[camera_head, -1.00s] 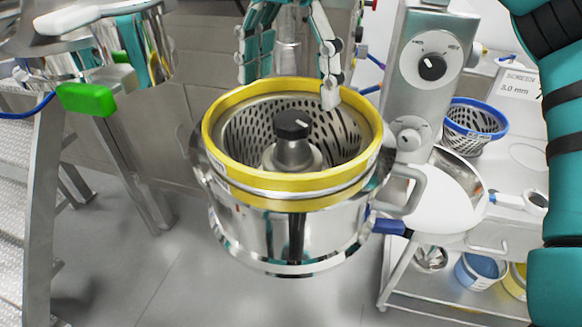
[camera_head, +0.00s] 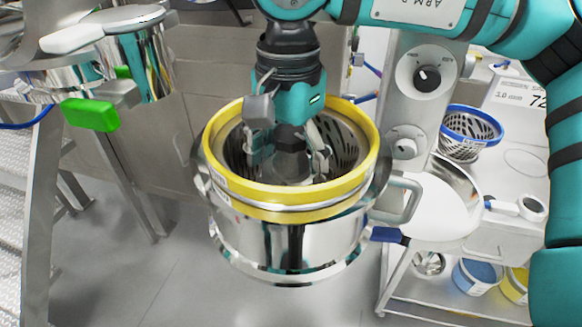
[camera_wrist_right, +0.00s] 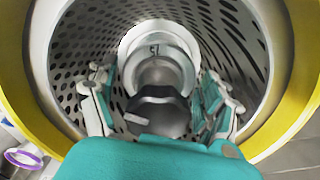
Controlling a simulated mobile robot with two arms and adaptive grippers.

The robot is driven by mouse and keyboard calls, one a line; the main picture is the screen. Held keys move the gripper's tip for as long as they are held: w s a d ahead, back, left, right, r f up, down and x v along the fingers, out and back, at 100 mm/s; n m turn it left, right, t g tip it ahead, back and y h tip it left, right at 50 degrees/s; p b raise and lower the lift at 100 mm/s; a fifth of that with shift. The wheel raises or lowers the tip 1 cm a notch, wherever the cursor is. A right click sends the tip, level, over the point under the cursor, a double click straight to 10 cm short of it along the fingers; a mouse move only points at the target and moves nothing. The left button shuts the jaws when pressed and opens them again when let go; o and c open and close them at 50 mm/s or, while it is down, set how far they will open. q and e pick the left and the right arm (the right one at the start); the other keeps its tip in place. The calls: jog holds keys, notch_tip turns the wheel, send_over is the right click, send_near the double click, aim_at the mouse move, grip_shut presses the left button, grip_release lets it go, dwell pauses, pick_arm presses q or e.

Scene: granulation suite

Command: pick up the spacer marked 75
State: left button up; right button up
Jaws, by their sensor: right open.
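My right gripper (camera_head: 290,158) reaches down into the yellow-rimmed screen basket (camera_head: 367,172) of the steel mill housing (camera_head: 270,235). In the right wrist view, its open fingers (camera_wrist_right: 160,108) stand on both sides of the central hub with its black knob (camera_wrist_right: 155,98). A pale metal ring (camera_wrist_right: 158,42) sits around the hub deeper in the basket. It carries a small dark mark that looks like an upside-down 75. The fingers do not visibly touch the ring. In the head view the gripper hides most of the hub and the ring. My left gripper is not in view.
The perforated basket wall (camera_wrist_right: 83,45) closely surrounds the fingers. A blue-rimmed basket (camera_head: 470,122) stands on the bench at the right, near a grey column with a dial (camera_head: 428,77). Blue (camera_head: 477,275) and yellow containers are on the lower shelf. A green block (camera_head: 90,114) is at left.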

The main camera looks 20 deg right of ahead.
jog(key=shift+c, duration=0.4)
jog(key=c, duration=1)
jog(key=shift+o, duration=0.2)
jog(key=shift+r, duration=0.1)
